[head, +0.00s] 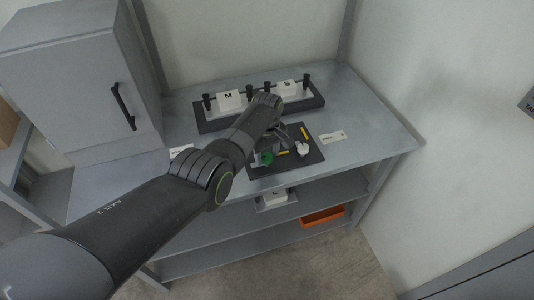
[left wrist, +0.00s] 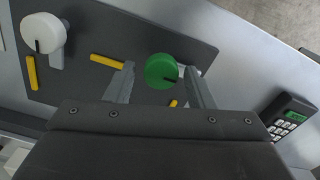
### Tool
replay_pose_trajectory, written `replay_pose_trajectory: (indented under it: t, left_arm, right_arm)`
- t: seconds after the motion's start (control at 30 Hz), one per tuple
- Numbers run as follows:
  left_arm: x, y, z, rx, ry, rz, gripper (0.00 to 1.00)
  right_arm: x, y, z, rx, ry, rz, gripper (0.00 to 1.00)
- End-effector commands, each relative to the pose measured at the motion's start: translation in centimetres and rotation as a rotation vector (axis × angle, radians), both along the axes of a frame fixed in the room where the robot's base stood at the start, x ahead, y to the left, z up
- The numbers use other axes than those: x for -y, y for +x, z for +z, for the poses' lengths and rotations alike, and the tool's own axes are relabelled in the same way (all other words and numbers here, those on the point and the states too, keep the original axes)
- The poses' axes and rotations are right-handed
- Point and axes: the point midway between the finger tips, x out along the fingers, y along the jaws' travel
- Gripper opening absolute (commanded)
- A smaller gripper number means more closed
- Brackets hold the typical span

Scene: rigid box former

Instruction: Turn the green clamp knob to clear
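The green clamp knob (head: 267,159) sits on a dark plate (head: 258,172) on the bench. In the left wrist view the green knob (left wrist: 161,70) is round with a short black pointer line toward its lower right. Yellow marks (left wrist: 107,61) lie on the plate beside it. My left gripper (head: 281,140) is over the plate. In the wrist view its two fingers stand apart, one on each side of the green knob, with gaps showing. I cannot tell how far above the knob they are. A white knob (left wrist: 43,33) has a black pointer line too. My right gripper is not in view.
A rack (head: 210,124) with black posts and white blocks marked M and S stands behind the plate. A keypad device (left wrist: 290,115) shows in the wrist view. A grey cabinet (head: 75,80) stands at left. An orange bin (head: 323,217) is on a lower shelf.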

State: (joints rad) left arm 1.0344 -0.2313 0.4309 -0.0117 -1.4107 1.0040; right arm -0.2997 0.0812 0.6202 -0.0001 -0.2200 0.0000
Motion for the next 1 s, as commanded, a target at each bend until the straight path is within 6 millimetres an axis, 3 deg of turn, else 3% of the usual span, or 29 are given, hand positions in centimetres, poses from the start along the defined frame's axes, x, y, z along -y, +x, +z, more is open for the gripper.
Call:
replay_pose_trajectory:
  t: [0.47,0.63,1.0]
  left_arm:
    - [0.0,-0.1,0.7,-0.003,-0.001,-0.002,0.55]
    - [0.0,-0.1,3.0,0.0,-0.001,-0.001,0.55]
    - [0.0,0.0,9.6,0.002,-0.001,-0.001,0.55]
  right_arm:
    - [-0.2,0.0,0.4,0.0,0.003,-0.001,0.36]
    - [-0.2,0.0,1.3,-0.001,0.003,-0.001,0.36]
    - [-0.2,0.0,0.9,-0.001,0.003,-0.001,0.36]
